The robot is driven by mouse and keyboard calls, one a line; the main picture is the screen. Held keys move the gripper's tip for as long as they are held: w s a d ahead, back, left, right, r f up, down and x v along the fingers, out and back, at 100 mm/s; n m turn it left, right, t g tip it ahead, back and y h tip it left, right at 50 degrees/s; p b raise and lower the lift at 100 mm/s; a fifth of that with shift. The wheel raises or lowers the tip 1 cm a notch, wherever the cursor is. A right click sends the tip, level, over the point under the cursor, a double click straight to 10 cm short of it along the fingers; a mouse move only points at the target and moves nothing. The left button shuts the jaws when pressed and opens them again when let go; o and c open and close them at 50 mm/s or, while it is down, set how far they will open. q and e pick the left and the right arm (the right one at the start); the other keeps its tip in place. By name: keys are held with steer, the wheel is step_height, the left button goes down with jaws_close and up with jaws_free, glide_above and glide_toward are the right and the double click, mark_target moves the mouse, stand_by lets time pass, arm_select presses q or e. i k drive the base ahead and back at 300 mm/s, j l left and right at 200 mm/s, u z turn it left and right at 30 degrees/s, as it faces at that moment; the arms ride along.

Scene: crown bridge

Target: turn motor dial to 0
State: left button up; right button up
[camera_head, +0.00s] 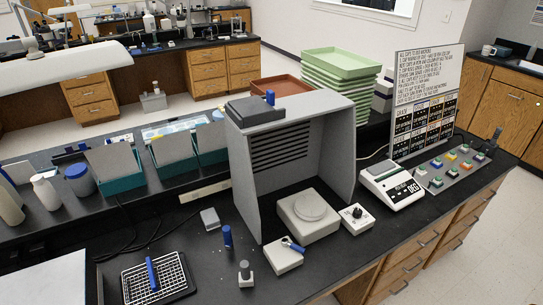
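The motor dial (357,212) is a small dark round knob on top of a white control box (357,225). The box stands on the black bench, just right of the grey open-fronted enclosure (240,170). Markings surround the knob, but they are too small to read, so I cannot tell its setting. A white unit with a round plate (310,208) sits at the enclosure's opening, left of the dial box. Neither of my grippers shows in the head view.
A white box with a blue lever (283,258) stands front-left of the dial box. A scale-like device (392,185) and a panel of coloured buttons (452,168) are to the right. A wire rack (153,280) lies front left. Bare bench (345,250) lies before the dial box.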

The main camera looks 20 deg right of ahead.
mark_target(357, 214)
steer(key=z, duration=1.15)
